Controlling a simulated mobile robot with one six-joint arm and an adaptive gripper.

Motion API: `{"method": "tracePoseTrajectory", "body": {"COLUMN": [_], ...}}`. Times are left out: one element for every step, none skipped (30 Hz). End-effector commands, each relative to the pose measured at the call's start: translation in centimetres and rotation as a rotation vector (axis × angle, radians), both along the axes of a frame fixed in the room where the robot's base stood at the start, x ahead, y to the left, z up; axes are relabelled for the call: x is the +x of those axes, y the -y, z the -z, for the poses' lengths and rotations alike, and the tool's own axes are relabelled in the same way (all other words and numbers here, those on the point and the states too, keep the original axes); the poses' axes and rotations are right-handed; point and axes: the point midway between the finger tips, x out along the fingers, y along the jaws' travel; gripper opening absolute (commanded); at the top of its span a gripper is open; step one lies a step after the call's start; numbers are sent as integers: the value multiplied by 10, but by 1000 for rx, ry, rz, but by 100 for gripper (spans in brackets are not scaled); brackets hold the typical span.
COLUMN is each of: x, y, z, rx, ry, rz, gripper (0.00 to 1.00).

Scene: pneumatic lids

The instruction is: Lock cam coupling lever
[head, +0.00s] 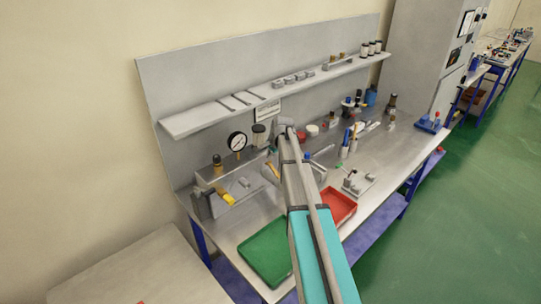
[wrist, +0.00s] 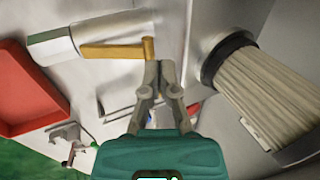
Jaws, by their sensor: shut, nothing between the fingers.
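In the wrist view an orange-yellow lever (wrist: 112,51) lies roughly level beside a pale grey cylindrical body (wrist: 50,46), with a short crosspiece at its right end. In the head view an orange lever piece (head: 270,170) shows just left of my arm, on the bench. My gripper (wrist: 160,66) is shut and empty. Its fingertips are just right of and below the lever's right end, and I cannot tell whether they touch. In the head view my arm hides the fingers.
A pleated, dark-rimmed part (wrist: 258,92) stands close on the right in the wrist view. A shelf (head: 200,118) runs above.

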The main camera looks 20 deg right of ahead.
Motion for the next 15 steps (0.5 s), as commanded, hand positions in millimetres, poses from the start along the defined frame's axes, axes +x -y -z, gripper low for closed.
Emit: {"method": "tracePoseTrajectory", "body": {"x": [0, -1, -1, -1, -1, -2, -2, -3, -3, -4, -4, -4, -5, -5, -6], "y": [0, 0, 0, 0, 1, 1, 1, 2, 2, 2, 2, 3, 3, 3, 3], "z": [-4, -5, -8, -10, -12, -15, -17, -19, -23, -25, -28, -31, -34, -36, -40], "rx": [0, 0, 0, 0, 0, 0, 0, 0, 0, 0, 0, 0, 0, 0, 0], "ry": [0, 0, 0, 0, 0, 0, 0, 0, 0, 0, 0, 0, 0, 0, 0], "rz": [0, 0, 0, 0, 0, 0, 0, 0, 0, 0, 0, 0, 0, 0, 0], "gripper": [0, 0, 0, 0, 0, 0, 0, 0, 0, 0, 0, 0, 0, 0, 0]}}
